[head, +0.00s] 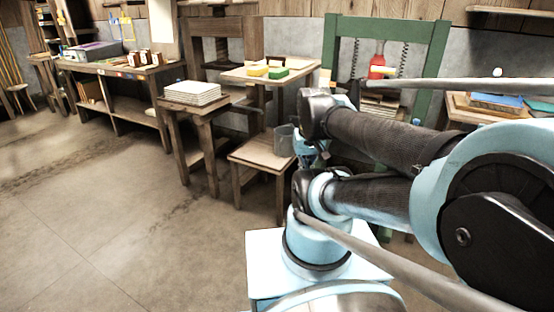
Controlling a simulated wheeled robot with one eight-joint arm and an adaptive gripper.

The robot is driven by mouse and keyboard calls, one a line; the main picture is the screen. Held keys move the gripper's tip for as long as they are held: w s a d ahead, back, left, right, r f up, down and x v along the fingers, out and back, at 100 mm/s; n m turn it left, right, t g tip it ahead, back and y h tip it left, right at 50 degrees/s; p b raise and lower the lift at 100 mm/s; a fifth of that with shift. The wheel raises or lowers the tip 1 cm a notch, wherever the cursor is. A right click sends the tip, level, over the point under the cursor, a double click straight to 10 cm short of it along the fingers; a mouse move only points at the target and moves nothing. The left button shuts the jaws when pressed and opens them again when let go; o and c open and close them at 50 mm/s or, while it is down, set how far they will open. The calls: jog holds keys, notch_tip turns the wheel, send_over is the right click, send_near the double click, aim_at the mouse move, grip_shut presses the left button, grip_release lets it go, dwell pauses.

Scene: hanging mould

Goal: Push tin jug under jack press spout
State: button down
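A grey tin jug (284,139) stands upright at the back right of a low wooden stool (262,155), in the head view. The end of my arm with my gripper (308,152) is just right of the jug, partly behind my dark arm links. Its fingers are too small and hidden to read, and I cannot tell whether it touches the jug. The jack press has a green frame (441,60), with a red jack (377,65) and springs inside. My arm covers its lower part. I cannot make out the spout.
A small table (236,76) behind the stool bears a yellow block (257,70) and a green block (278,73). White slabs (192,92) lie on a wooden stand to the left. A bench (110,72) stands farther left. The floor at left is clear.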

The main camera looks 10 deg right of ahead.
jog(key=w+r+m, duration=0.2)
jog(key=w+m, duration=0.1)
jog(key=w, duration=2.4)
jog(key=w+a+f+m+h, duration=0.1)
jog(key=w+f, duration=0.2)
jog(key=w, duration=0.3)
jog(key=w+a+f, duration=0.1)
jog(key=w+f, duration=0.2)
jog(key=w, duration=0.2)
jog(key=shift+m+t+h, duration=0.3)
jog(key=shift+m+t, duration=0.1)
jog(key=shift+m, duration=0.4)
jog(key=w+f, duration=0.4)
jog(key=f, duration=0.4)
jog(key=w+f, duration=0.5)
jog(key=f, duration=0.2)
jog(key=w+f, duration=0.4)
jog(key=f, duration=0.4)
jog(key=shift+w+a+f, duration=0.3)
jog(key=shift+a+f, duration=0.05)
jog(key=shift+a, duration=0.05)
jog(key=w, duration=0.1)
jog(key=w+d, duration=0.1)
jog(key=shift+w+d+f, duration=0.15)
jog(key=shift+w, duration=0.15)
jog(key=shift+w+d, duration=0.25)
jog(key=shift+w, duration=0.25)
jog(key=shift+w, duration=0.1)
